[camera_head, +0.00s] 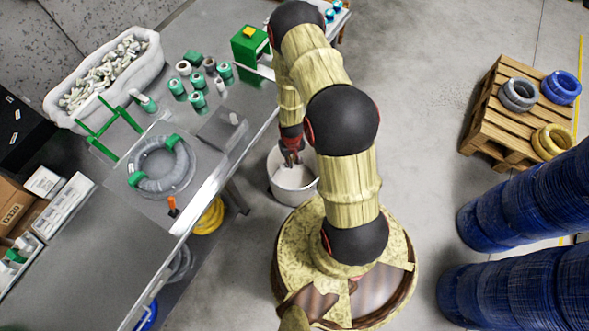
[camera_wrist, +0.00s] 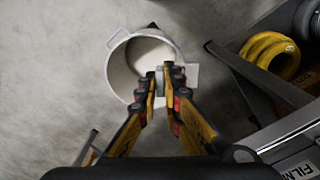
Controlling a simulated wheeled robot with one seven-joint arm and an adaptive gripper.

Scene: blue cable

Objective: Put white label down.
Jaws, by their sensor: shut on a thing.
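My gripper (camera_head: 291,158) hangs over a round white bucket (camera_head: 283,192) on the floor beside the table. In the wrist view my gripper (camera_wrist: 163,76) is shut on a small pale piece, which I take for the white label (camera_wrist: 160,80). It sits between the fingertips, above the bucket (camera_wrist: 118,75). The fingers hide much of the label, and its outline is hard to tell from the bucket's rim. In the head view the label is too small to make out.
The steel table (camera_head: 95,262) stands left of the bucket, with a grey cable coil (camera_head: 150,183), green-and-white spools and a tub (camera_head: 57,112) of pale pieces. Yellow coils (camera_wrist: 270,52) lie beneath it. A pallet (camera_head: 482,128) with coils and blue cable stacks (camera_head: 520,290) stand at right.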

